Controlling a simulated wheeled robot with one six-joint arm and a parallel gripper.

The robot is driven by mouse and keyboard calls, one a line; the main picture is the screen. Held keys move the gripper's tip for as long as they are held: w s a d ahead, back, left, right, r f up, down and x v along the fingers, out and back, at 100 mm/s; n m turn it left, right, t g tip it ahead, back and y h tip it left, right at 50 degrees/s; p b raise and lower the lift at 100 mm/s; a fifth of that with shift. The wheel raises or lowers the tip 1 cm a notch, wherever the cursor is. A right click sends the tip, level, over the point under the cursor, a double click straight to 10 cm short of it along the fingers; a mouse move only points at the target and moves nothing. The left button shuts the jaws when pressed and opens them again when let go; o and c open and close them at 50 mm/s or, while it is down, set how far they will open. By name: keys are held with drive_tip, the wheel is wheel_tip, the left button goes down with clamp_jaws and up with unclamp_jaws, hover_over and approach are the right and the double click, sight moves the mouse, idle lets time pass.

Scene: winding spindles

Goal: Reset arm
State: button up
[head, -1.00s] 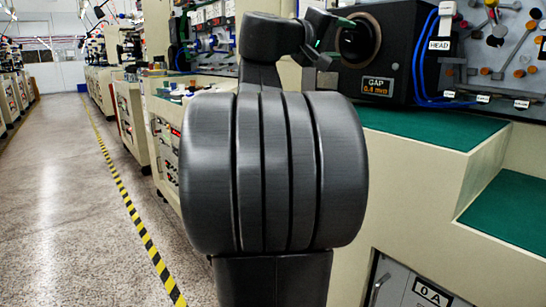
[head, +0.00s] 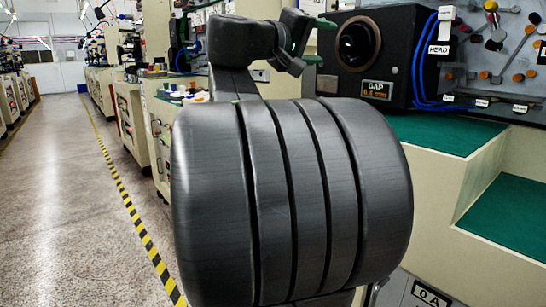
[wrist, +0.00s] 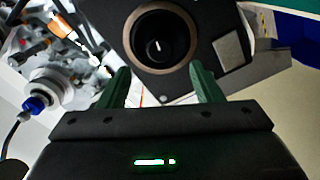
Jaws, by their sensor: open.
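My gripper (wrist: 157,88) shows in the wrist view with its two green fingers spread apart and nothing between them. Beyond the fingertips is the black head unit (wrist: 225,20) with its round, ringed opening, which sits just above the gap between the fingers. In the head view my gripper (head: 322,40) is beside the front left of the black head unit (head: 397,50), which carries a "GAP" display and a "HEAD" label. The fingers appear apart from the unit. My large dark arm links cover the middle of the head view and hide part of the machine.
Green-topped machine ledges (head: 440,132) lie below and right of the head unit. Blue cables (head: 420,75) hang at its right side, near a panel of colourful guides (head: 500,40). A floor aisle with a yellow-black stripe (head: 130,210) is open on the left.

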sight(346, 43)
drive_tip(key=b+x, duration=0.1)
drive_tip(key=x, duration=0.9)
drive_tip(key=shift+s+a+r+n+p, duration=0.15)
drive_tip(key=shift+a+r+n+p, duration=0.15)
drive_tip(key=shift+n+p, duration=0.45)
drive_tip(key=n+p, duration=0.4)
drive_tip(key=shift+d+n+p, duration=0.1)
drive_tip(key=shift+n+p, duration=0.15)
drive_tip(key=shift+p, duration=0.05)
drive_tip(key=n+p, duration=0.4)
drive_tip(key=p, duration=0.1)
drive_tip(key=shift+r+n, duration=0.15)
drive_tip(key=shift+n, duration=0.15)
drive_tip(key=n+p, duration=0.3)
drive_tip(key=p, duration=0.1)
drive_tip(key=shift+n, duration=0.3)
drive_tip(key=n+p, duration=0.3)
drive_tip(key=p, duration=0.2)
drive_tip(key=shift+n, duration=0.3)
drive_tip(key=shift+n+p, duration=0.6)
drive_tip(key=shift+p, duration=0.3)
drive_tip(key=shift+f, duration=0.25)
